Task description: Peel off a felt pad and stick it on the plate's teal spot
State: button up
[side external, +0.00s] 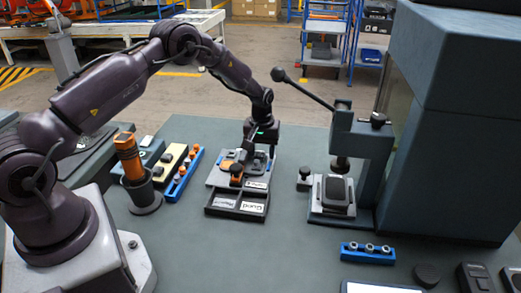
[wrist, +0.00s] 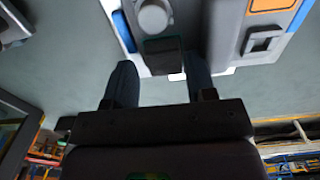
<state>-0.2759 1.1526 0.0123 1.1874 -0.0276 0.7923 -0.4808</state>
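My gripper (side external: 250,150) points down over the grey fixture (side external: 222,181) in the middle of the bench. In the wrist view my gripper (wrist: 159,66) has its two dark fingers spread apart. A small dark block with a faint green tint (wrist: 161,52) shows between and beyond the fingertips, beside a round grey knob (wrist: 153,15). I cannot tell whether the fingers touch anything. I cannot make out a felt pad or a teal spot for certain; the fixture is small in the side view and partly hidden by my gripper.
A black two-part tray (side external: 238,207) with white labels lies in front of the fixture. A lever press (side external: 336,190) stands to the right. An orange-handled tool in a dark cup (side external: 146,198) and a blue rack (side external: 184,177) stand left. A small blue rack (side external: 368,252) lies front right.

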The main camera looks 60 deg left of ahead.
jog(key=shift+s+a, duration=0.35)
jog(key=shift+a, duration=0.1)
jog(key=shift+r, duration=0.45)
notch_tip(320, 180, up, 12)
jog(key=shift+w+d, duration=0.25)
jog(key=shift+d, duration=0.1)
jog(key=s+d+r+m+t, duration=0.1)
jog(key=s+d+r+m, duration=0.2)
jog(key=s, duration=0.7)
jog(key=s+d+r+m+t, duration=0.2)
jog(key=s+d+r, duration=0.4)
jog(key=s+r, duration=0.4)
jog(key=s+d+r+m+t, duration=0.2)
jog(key=s+d+r+m, duration=0.2)
jog(key=s, duration=0.6)
notch_tip(320, 180, up, 2)
jog(key=shift+s+d+r, duration=0.15)
jog(key=shift+d+r, duration=0.1)
jog(key=shift+d, duration=0.55)
